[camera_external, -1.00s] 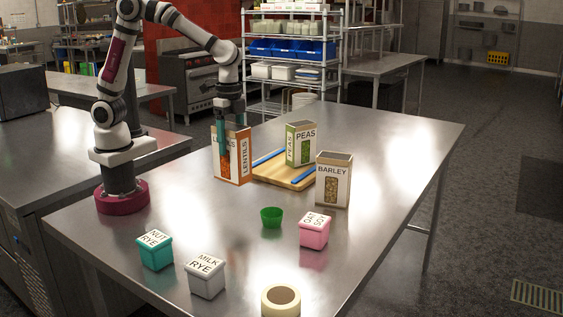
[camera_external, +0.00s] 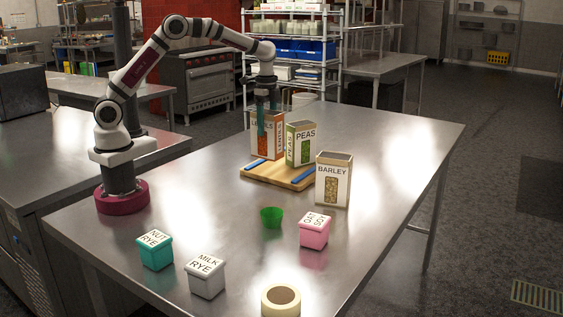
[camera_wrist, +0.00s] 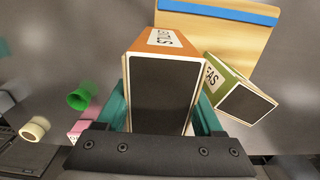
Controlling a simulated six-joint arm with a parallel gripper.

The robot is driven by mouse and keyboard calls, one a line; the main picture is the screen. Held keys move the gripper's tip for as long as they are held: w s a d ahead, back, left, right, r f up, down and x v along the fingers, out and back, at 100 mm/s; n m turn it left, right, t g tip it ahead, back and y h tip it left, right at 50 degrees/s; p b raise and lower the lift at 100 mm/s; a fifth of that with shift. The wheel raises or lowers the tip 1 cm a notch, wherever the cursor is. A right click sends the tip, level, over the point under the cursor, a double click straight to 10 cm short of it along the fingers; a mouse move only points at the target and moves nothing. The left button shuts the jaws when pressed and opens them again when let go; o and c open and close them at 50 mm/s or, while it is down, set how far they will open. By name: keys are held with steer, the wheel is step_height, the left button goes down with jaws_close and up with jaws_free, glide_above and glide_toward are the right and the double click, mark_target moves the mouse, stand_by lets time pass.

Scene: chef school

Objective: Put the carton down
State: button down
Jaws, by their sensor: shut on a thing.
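The orange lentils carton (camera_external: 270,140) is upright between the fingers of my gripper (camera_external: 267,112), which is shut on it. It stands at or just above the left back part of the wooden board (camera_external: 262,176); I cannot tell if it touches. In the wrist view the lentils carton (camera_wrist: 163,90) fills the middle, its dark top between the teal fingers. The green peas carton (camera_external: 300,144) stands upright on the board just right of it, and also shows in the wrist view (camera_wrist: 238,92).
The barley carton (camera_external: 333,180) stands right of the board. A green cup (camera_external: 271,217), a pink box (camera_external: 314,231), a teal box (camera_external: 155,252), a white box (camera_external: 205,276) and a cream roll-shaped thing (camera_external: 281,301) are nearer the front. The table's left middle is clear.

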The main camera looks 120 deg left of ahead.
steer(key=s+a+f, duration=0.1)
steer(key=a+f, duration=0.2)
steer(key=f, duration=0.3)
steer(key=shift+s+a+f, duration=0.15)
steer(key=shift+s+a, duration=0.05)
steer(key=shift+s, duration=0.1)
jaws_free()
steer(key=shift+f, duration=0.15)
